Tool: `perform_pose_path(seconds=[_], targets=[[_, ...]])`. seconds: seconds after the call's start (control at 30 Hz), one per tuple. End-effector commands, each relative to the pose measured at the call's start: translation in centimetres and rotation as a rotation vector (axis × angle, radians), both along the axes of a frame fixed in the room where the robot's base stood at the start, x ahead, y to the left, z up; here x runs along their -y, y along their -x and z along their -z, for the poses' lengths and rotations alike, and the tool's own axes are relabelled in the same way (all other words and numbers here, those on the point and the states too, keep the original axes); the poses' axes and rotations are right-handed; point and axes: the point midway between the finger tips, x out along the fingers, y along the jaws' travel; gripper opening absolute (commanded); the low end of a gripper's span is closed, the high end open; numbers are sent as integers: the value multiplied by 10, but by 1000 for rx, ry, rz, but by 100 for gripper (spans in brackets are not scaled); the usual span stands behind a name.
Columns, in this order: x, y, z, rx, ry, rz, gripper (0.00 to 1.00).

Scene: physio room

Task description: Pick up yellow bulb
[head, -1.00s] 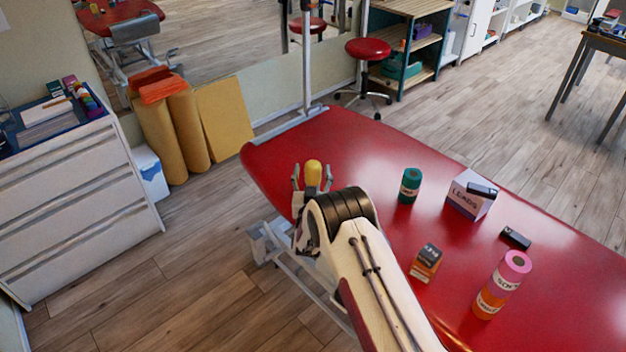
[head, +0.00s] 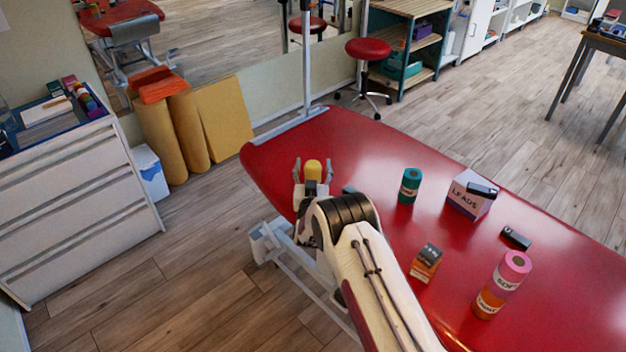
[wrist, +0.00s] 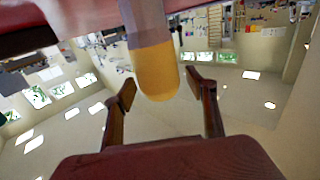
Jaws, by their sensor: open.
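The yellow bulb (head: 313,170) shows at the left part of the red treatment table in the head view, between the fingers of my gripper (head: 313,172). In the wrist view the bulb (wrist: 157,70) hangs down from the top edge, its rounded yellow end between the two fingertips. My gripper (wrist: 163,82) is open, with a gap showing on each side of the bulb. The bulb's other end is cut off in the wrist view and hidden by my gripper in the head view.
The table's left edge is close to my gripper.

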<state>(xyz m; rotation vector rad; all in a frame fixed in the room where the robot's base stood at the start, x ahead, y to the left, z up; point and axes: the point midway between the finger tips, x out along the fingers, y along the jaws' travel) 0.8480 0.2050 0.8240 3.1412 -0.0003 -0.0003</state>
Motion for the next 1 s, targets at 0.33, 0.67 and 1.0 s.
perform_pose_path(seconds=[0.33, 0.67, 1.0], targets=[[0, 0, -1, 2, -1, 0, 0], [0, 0, -4, 3, -1, 0, 0], [0, 0, -29, 3, -1, 0, 0]])
